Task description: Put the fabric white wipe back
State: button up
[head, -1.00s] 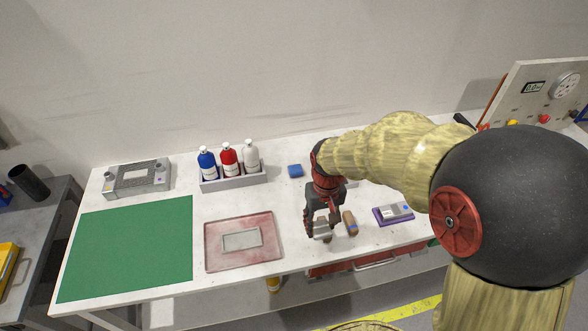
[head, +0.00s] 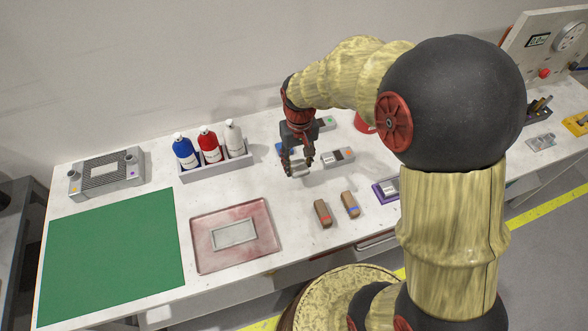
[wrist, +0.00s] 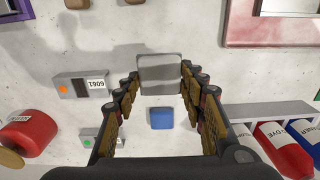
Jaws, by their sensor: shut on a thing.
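The fabric white wipe (wrist: 159,73) is a pale grey-white block with a faint band. It sits between the fingertips in the wrist view. My gripper (head: 298,172) is shut on it and holds it over the white table, near the blue block (head: 281,149). In the head view the fingers partly hide the wipe. The blue block also shows on the table between the fingers in the wrist view (wrist: 161,118), apart from the wipe. I cannot tell the exact height of the wipe above the table.
Left of my gripper stands a bottle rack (head: 217,166) with blue, red and white bottles. Right is a labelled grey box (head: 338,157). Two brown-handled pieces (head: 323,213) lie in front. A reddish tray (head: 262,256) and a green mat (head: 112,250) lie left.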

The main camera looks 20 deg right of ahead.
aim_at(295, 163)
jog(key=w+f, duration=0.1)
jog(key=f, duration=0.1)
jog(key=w+f+b, duration=0.1)
jog(key=w+f, duration=0.1)
jog(key=shift+w+d+f, duration=0.1)
jog(key=shift+f, duration=0.1)
jog(key=shift+w+f+b, duration=0.2)
jog(key=shift+f+b, duration=0.05)
jog(key=shift+f, duration=0.65)
jog(key=shift+w+f+b, duration=0.15)
jog(key=shift+f+b, duration=0.1)
jog(key=shift+f, duration=0.65)
jog(key=shift+f, duration=0.15)
jog(key=o, duration=1.1)
jog(key=shift+c, duration=0.2)
jog(key=shift+o, duration=0.3)
notch_tip(295, 163, up, 12)
jog(key=p, duration=0.3)
jog(key=s+r+t, duration=0.2)
jog(key=s+r, duration=0.7)
jog(key=r, duration=0.4)
jog(key=s+r+t, duration=0.1)
jog(key=s+r, duration=0.1)
jog(key=s, duration=0.4)
jog(key=s+r+t, duration=0.2)
jog(key=s, duration=0.5)
jog(key=shift+s+r, duration=0.25)
jog(key=shift+r, duration=0.05)
